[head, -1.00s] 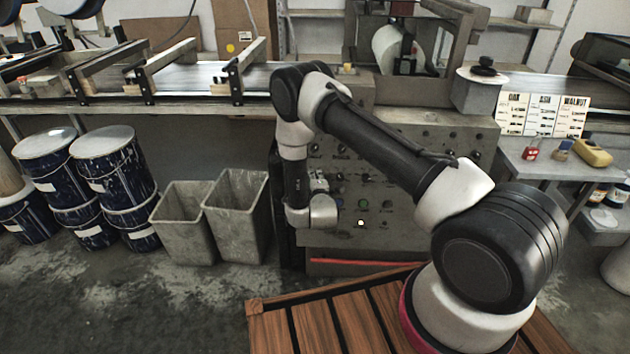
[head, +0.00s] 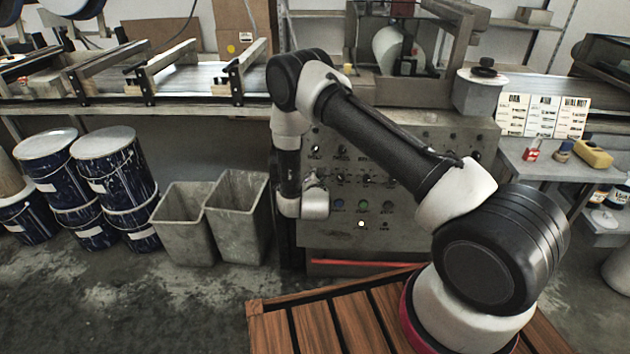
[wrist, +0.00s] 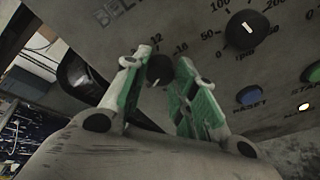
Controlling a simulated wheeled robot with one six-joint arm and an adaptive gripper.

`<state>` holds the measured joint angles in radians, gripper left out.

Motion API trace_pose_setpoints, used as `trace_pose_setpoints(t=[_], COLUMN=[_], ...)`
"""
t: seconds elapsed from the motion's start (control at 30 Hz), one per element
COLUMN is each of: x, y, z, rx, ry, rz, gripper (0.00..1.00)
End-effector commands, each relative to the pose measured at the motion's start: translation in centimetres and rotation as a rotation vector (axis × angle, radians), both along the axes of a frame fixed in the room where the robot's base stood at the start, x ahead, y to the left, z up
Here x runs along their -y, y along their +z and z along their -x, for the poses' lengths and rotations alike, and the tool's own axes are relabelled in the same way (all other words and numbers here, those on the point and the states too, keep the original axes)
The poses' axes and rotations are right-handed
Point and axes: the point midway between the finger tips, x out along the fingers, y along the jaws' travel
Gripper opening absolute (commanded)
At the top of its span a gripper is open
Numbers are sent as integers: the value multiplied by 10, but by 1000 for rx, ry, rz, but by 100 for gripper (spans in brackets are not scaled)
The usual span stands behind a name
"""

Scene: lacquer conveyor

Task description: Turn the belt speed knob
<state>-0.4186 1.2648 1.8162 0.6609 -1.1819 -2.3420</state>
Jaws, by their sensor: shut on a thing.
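The belt speed knob (wrist: 159,71) is a small black knob in the wrist view, on the grey control panel (wrist: 195,18) under partly visible "BELT" lettering. Scale numbers, 12 and 16 among them, are printed around it. My gripper (wrist: 160,66) has its two green-padded fingertips on either side of the knob and is shut on it. In the head view my gripper (head: 312,181) is at the left part of the panel's front. The knob cannot be made out there.
A larger black dial (wrist: 246,29) is to the right of the knob, with a blue reset button (wrist: 249,95) below it. Two grey bins (head: 236,215) and several blue drums (head: 110,170) stand left of the panel. The conveyor (head: 190,78) runs above them.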

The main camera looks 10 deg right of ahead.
Motion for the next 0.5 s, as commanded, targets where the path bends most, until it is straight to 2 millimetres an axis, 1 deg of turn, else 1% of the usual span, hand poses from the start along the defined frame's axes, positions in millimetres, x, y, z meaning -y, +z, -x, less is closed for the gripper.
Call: trace_pose_setpoints(t=[0.23,0.5], x=[-2,-2], y=[-1,-1], z=[0,0], rx=[-25,-32], ry=[16,20], rz=[70,87], gripper=[3,3])
